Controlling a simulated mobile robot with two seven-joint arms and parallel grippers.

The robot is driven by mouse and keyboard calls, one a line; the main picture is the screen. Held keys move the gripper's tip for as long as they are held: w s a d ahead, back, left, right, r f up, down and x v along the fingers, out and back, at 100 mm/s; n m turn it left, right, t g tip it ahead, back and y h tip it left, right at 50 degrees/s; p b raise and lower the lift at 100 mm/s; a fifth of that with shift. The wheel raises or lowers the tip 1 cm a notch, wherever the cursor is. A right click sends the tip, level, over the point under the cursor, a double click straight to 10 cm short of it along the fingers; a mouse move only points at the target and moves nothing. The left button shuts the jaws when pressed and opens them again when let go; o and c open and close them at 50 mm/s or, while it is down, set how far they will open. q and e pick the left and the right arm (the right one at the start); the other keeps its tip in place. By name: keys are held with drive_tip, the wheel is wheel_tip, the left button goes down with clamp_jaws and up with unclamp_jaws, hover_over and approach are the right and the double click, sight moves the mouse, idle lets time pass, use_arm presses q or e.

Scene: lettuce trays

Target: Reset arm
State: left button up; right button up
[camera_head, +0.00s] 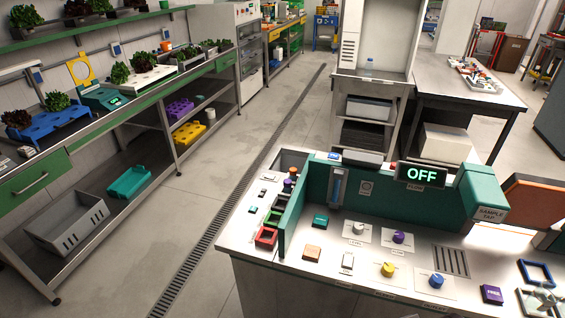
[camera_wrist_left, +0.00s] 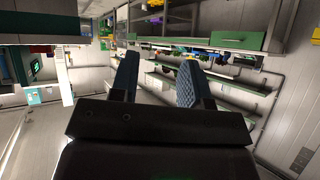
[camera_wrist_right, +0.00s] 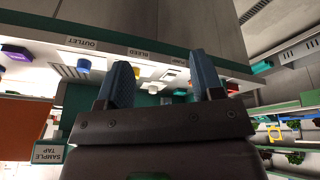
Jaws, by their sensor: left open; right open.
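My left gripper (camera_wrist_left: 157,80) shows in the left wrist view, its two blue-padded fingers apart with nothing between them. Shelves and a green-edged bench lie beyond it. My right gripper (camera_wrist_right: 164,82) shows in the right wrist view, also with fingers apart and empty. Beyond its fingers is the control bench with its knobs, apart from the fingers. Neither gripper nor arm shows in the head view.
The control bench (camera_head: 262,258) stands at the front right, with several knobs, a green panel and a display (camera_head: 422,175) reading OFF. A green-edged lettuce bench (camera_head: 150,91) runs along the left. A grey crate (camera_head: 75,236) sits on its lower shelf. The floor between them is clear.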

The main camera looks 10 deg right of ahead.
drive_tip(key=w+f+t+b, duration=0.1)
drive_tip(key=w+f+t, duration=0.2)
drive_tip(key=f, duration=0.3)
drive_tip(key=w+f+n+t+b, duration=0.1)
drive_tip(key=w+f+t, duration=0.2)
drive_tip(key=f+t, duration=0.2)
drive_tip(key=shift+w+f+y+b, duration=0.3)
drive_tip(key=shift+f+y+b, duration=0.1)
drive_tip(key=shift+f, duration=0.5)
